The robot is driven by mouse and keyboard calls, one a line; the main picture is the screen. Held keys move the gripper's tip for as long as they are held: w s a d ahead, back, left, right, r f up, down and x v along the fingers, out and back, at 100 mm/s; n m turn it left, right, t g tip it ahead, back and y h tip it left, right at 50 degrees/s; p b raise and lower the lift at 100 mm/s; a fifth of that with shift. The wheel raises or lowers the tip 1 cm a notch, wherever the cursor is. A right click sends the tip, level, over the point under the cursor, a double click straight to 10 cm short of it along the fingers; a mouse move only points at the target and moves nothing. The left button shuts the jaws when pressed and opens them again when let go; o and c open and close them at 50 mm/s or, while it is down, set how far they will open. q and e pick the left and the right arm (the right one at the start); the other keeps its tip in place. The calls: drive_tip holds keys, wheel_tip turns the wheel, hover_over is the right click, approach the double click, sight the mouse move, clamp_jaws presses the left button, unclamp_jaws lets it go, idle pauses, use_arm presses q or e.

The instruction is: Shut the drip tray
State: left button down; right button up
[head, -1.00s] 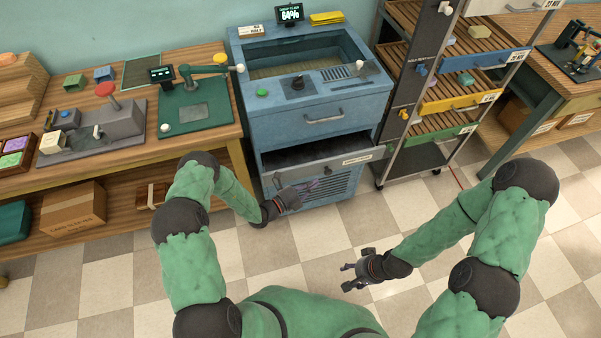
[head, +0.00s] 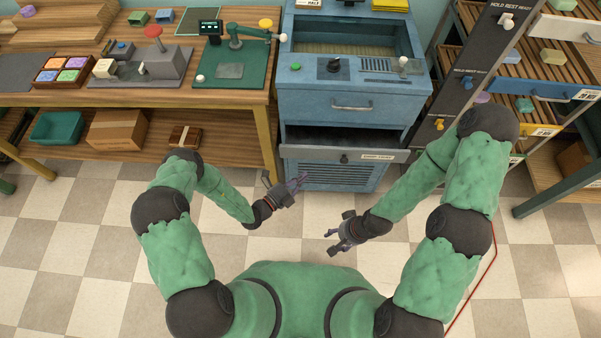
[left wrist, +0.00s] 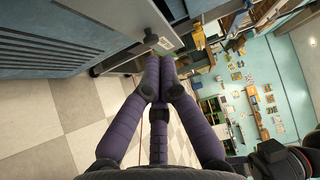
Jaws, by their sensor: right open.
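The drip tray (head: 345,154) is the wide grey drawer low in the blue machine (head: 340,106). It stands pulled out, with a dark gap above its front and a pale label at the front's right. Its front and a dark knob also show at the top of the left wrist view (left wrist: 130,16). My left gripper (head: 300,182) is in front of the machine, below and left of the tray front in the head view. Its purple fingers are closed together and empty, seemingly apart from the tray. My right gripper (head: 336,241) is open and empty above the floor, farther back.
A wooden bench (head: 235,97) with a green press stand (head: 235,66) is left of the machine. A slatted rack (head: 530,66) with coloured fronts is on the right, partly behind my right arm. The tiled floor before the machine is clear.

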sight(318, 156)
use_arm(q)
drive_tip(key=shift+w+a+b+x, duration=0.35)
drive_tip(key=shift+b+x, duration=0.15)
drive_tip(key=shift+x, duration=1.3)
drive_tip(key=shift+w+a+b+x, duration=0.3)
drive_tip(key=shift+b+x, duration=0.15)
drive_tip(key=shift+x, duration=1.35)
drive_tip(key=shift+w+a+b+x, duration=0.3)
drive_tip(key=shift+b+x, duration=0.2)
drive_tip(key=shift+x, duration=1.35)
